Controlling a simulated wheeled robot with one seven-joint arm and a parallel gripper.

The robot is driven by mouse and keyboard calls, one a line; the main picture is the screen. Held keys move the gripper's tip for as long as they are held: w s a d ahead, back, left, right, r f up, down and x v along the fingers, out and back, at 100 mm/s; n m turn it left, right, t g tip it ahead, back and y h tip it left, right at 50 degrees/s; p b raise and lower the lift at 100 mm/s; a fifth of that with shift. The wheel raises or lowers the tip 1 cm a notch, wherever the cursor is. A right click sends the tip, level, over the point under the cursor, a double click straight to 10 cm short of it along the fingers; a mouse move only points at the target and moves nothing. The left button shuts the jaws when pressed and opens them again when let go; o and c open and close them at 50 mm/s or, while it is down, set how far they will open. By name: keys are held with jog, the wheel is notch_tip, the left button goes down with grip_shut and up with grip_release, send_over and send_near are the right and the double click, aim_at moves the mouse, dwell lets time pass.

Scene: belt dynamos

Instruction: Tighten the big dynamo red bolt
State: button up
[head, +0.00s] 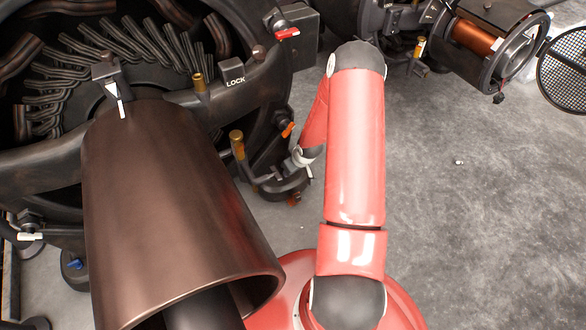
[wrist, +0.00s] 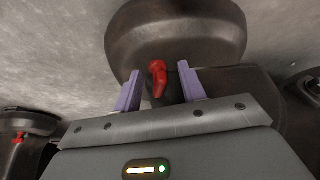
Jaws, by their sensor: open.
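In the wrist view, a red bolt (wrist: 158,80) with a rounded head and a flat handle sticks out of a dark round metal foot (wrist: 185,30). My gripper (wrist: 160,68) is open, with its two purple fingers on either side of the bolt and a gap on each side. In the head view, the big dynamo (head: 180,200) fills the left, with a dark ring housing and a brown cylinder. A small red-orange piece (head: 293,199) shows low on its foot; I cannot tell if it is the same bolt.
Another dark foot with a red piece (wrist: 18,138) is at the left of the wrist view. The housing carries a LOCK part (head: 235,78), a red lever (head: 287,33) and an orange lever (head: 288,130). A smaller dynamo (head: 485,40) is at back right. The right floor is mostly clear.

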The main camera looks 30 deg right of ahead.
grip_shut()
jog(key=shift+a, duration=0.25)
dwell(1.1)
jog(key=shift+c, duration=0.9)
grip_release()
jog(key=shift+o, duration=0.9)
jog(key=shift+d, duration=0.1)
jog(key=shift+r, duration=0.1)
jog(key=shift+s+d+r, duration=0.1)
jog(key=shift+r, duration=0.2)
jog(key=p+v, duration=0.2)
jog(key=v, duration=0.5)
